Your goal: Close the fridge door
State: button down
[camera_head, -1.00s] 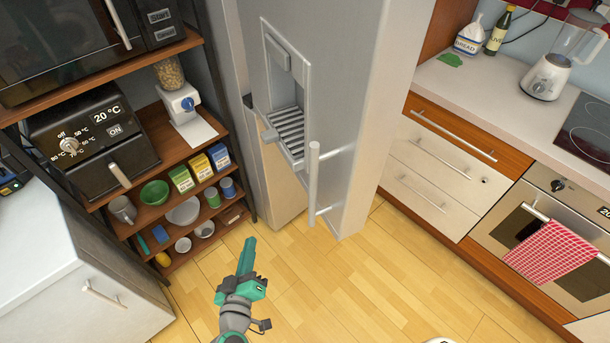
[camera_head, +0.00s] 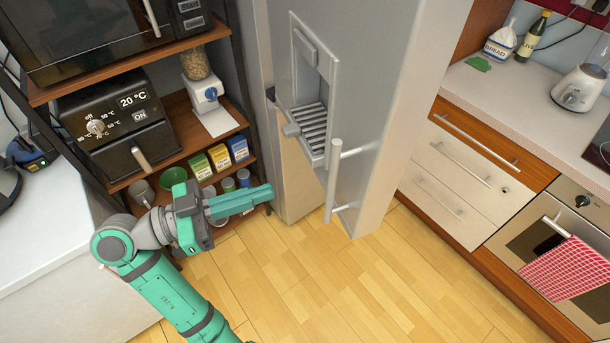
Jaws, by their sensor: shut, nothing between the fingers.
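The fridge door (camera_head: 372,90) is tall and grey, with a dispenser recess and grille (camera_head: 312,125) in its face. It appears swung out from the fridge, though how far is hard to tell. Its upright bar handle (camera_head: 332,185) is near the edge closer to me. My gripper (camera_head: 269,194) is shut and empty, pointing right. In the picture its tips are left of the handle and just left of the beige panel (camera_head: 292,178) below the dispenser. I see no contact with the door.
An open shelf unit (camera_head: 245,135) with an oven, cartons and bowls stands left, partly behind my gripper. A white cabinet (camera_head: 45,235) is at the lower left. A counter (camera_head: 510,95) with drawers and an oven lines the right. The wooden floor (camera_head: 320,285) between is clear.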

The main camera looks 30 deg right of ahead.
send_near(340, 168)
jog(key=d, duration=0.2)
jog(key=s+d, duration=0.1)
jog(key=d, duration=0.1)
jog(key=shift+s+d+f, duration=0.1)
jog(key=shift+s+d, duration=0.1)
jog(key=shift+d, duration=0.15)
jog(key=shift+s+d, duration=0.1)
jog(key=shift+d, duration=0.65)
jog(key=shift+d, duration=0.15)
